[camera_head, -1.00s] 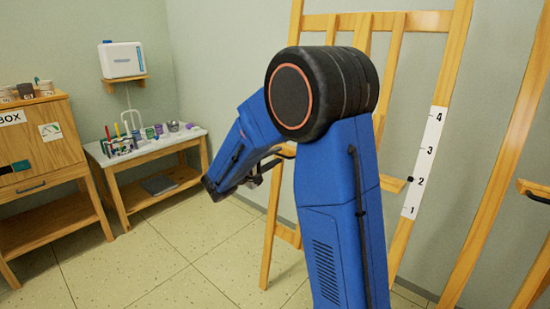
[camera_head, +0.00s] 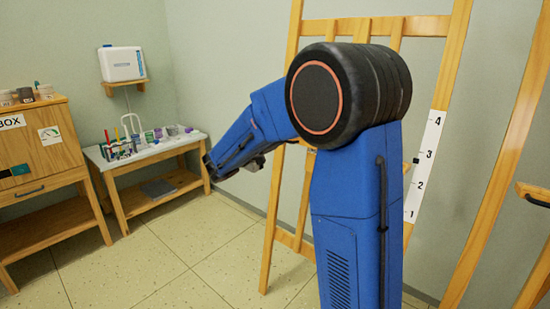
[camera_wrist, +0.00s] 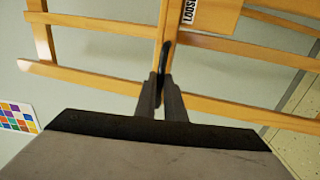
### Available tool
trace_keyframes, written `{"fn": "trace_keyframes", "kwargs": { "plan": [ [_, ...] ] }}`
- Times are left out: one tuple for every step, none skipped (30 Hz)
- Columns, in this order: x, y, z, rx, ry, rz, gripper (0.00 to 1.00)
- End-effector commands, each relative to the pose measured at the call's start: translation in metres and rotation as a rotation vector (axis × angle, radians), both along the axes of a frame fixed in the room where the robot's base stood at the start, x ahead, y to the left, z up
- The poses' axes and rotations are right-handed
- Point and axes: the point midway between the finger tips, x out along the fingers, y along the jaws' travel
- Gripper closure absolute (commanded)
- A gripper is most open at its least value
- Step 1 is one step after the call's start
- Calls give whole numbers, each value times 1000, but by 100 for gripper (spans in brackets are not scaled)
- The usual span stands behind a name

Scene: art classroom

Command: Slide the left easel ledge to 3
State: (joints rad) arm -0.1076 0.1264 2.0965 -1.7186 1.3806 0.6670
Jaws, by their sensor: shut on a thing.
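The left easel (camera_head: 284,170) is a wooden frame standing against the wall, partly hidden behind my arm. A white scale strip (camera_head: 425,170) numbered 1 to 4 is on its right leg. The black pointer (camera_head: 416,160) of the ledge is beside the 3, slightly lower in the picture than that number. The ledge itself is hidden behind my arm in the head view. In the wrist view my gripper (camera_wrist: 160,96) is shut on a slim black handle (camera_wrist: 168,56) in front of the easel's wooden bars. A board marked "LOOSE" (camera_wrist: 190,12) is just above.
A second easel (camera_head: 520,140) stands at the right edge, with its own black handle (camera_head: 537,200). A white-topped table (camera_head: 150,149) with art supplies and a wooden cabinet (camera_head: 40,140) are at the left. The floor between is clear.

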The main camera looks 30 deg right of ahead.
Motion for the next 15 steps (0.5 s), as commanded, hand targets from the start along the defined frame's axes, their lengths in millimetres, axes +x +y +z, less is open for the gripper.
{"fn": "trace_keyframes", "kwargs": {
  "plan": [
    [1,-2,11,0,-5,0,100],
    [1,-2,16,0,-5,0,100],
    [1,-3,22,0,-5,0,100],
    [1,-4,24,-1,-4,0,100],
    [1,-4,26,-1,-3,0,100],
    [1,-4,28,-2,-2,0,100],
    [1,-5,29,-1,-1,0,100],
    [2,-5,29,-1,-1,0,100],
    [2,-5,29,-1,0,0,100],
    [2,-5,29,-1,0,0,100],
    [2,-5,29,-1,0,0,100],
    [2,-4,28,-1,0,1,100],
    [2,-4,28,-1,0,1,100],
    [2,-4,28,-1,0,1,100],
    [2,-4,28,-1,0,1,88]
  ]
}}
